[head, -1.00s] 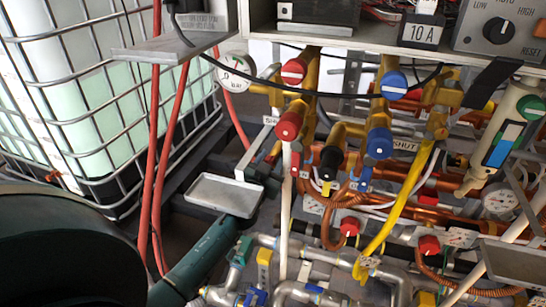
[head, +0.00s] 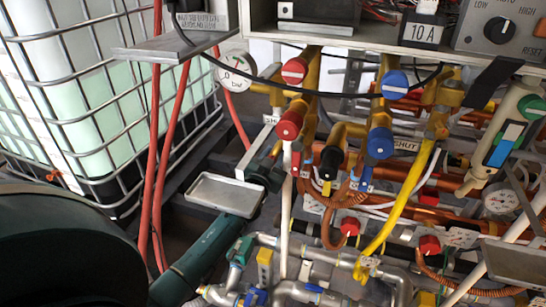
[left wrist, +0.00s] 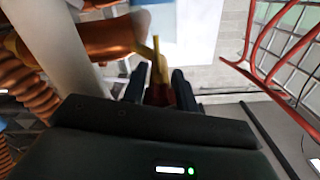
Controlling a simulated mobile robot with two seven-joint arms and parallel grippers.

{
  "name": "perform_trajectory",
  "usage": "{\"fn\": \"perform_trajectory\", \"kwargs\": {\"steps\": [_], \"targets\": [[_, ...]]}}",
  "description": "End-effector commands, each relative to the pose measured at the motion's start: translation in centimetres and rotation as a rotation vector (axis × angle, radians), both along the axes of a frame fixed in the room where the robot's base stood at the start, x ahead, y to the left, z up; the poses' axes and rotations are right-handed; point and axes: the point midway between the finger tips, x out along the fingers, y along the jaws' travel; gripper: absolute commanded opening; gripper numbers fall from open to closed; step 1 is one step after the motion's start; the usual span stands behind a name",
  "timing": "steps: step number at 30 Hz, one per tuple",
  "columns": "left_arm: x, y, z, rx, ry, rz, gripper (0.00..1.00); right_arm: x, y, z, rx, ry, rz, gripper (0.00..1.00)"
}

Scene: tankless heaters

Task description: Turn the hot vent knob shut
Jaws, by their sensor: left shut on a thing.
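My left arm comes in from the lower left, and its left gripper (head: 270,158) reaches to the left side of the pipework, just below and left of a large red knob (head: 289,125). In the left wrist view the two dark fingers (left wrist: 160,88) stand on either side of a small dark red knob (left wrist: 161,97), with a brass-yellow part behind it. They are shut on this knob, which I take to be the hot vent knob. In the head view the gripper mostly hides it. My right gripper is out of view.
Another large red knob (head: 295,70) is above, and blue knobs (head: 380,143) are to the right. A black knob (head: 330,161) is close beside the gripper. Red cables (head: 157,150) hang left of the arm. A caged white tank (head: 90,110) stands at the left.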

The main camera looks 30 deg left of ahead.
Motion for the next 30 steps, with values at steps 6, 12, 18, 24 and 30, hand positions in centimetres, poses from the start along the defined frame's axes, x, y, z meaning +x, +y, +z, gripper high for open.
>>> {"fn": "perform_trajectory", "kwargs": {"steps": [6, 12, 18, 24, 30], "targets": [[-0.02, -0.01, -0.03, 0.047, 0.011, 0.000, 0.06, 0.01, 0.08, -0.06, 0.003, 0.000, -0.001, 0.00], [-0.02, 0.02, -0.04, 0.162, 0.038, -0.001, 0.06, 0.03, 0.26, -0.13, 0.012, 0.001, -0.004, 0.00], [-0.03, 0.05, -0.01, 0.335, 0.080, -0.001, 0.06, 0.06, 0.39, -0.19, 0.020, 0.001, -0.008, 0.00], [-0.05, 0.08, 0.01, 0.519, 0.125, -0.001, 0.06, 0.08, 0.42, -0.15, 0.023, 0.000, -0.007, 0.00], [-0.06, 0.14, 0.06, 0.705, 0.171, -0.001, 0.06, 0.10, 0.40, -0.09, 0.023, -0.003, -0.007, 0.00]]}}
